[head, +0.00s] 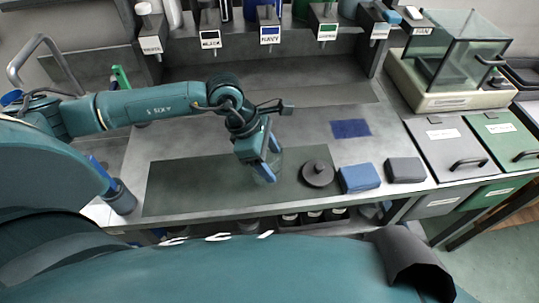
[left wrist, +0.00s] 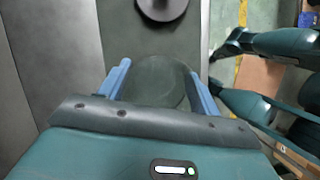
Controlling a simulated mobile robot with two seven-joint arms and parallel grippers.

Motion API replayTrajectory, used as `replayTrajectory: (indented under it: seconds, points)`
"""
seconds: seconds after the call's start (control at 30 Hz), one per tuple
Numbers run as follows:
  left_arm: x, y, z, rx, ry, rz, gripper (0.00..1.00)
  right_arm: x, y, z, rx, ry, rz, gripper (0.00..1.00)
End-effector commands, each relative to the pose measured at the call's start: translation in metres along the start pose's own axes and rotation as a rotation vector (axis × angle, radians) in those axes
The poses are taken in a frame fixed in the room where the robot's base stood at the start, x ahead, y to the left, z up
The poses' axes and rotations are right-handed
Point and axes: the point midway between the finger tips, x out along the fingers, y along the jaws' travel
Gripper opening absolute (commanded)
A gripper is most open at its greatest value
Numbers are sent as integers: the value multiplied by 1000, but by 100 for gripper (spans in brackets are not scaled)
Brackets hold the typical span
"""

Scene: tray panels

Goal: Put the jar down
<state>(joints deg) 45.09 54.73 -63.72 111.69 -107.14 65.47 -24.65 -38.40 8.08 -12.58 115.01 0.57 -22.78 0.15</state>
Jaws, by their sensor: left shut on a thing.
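A clear glass jar (head: 264,176) is between the fingers of my left gripper (head: 265,158) in the head view. The jar is see-through, so its outline is faint. In the left wrist view the round jar (left wrist: 160,82) lies between the two blue fingers (left wrist: 160,88), and my left gripper is shut on it. The jar is over the dark green mat (head: 195,185), near its right part. I cannot tell whether its base touches the mat. My right gripper is not seen.
A dark round lid with a knob (head: 318,174) lies right of the jar. Beyond it are a blue block (head: 359,178) and a grey block (head: 405,170). A blue square (head: 351,128) lies behind. A dark cup (head: 121,198) stands left. The mat's left part is clear.

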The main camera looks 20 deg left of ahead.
Motion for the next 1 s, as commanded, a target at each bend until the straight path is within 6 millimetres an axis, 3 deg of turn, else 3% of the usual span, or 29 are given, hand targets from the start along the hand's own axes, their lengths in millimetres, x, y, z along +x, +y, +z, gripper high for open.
replayTrajectory:
  seconds: [0.2, 0.23, 0.47, 0.83, 1.0]
  points:
    - [4, 0, -2, 1, -2, 1, 33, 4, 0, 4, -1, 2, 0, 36]
    - [3, 0, -1, 0, 0, 0, 65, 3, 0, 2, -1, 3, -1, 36]
    - [2, 0, -1, 0, 0, 0, 84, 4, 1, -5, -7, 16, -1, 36]
    - [-4, 0, 1, 0, 0, 1, 85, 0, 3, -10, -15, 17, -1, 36]
    - [-32, 1, -1, 1, 0, 6, 85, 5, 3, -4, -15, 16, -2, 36]
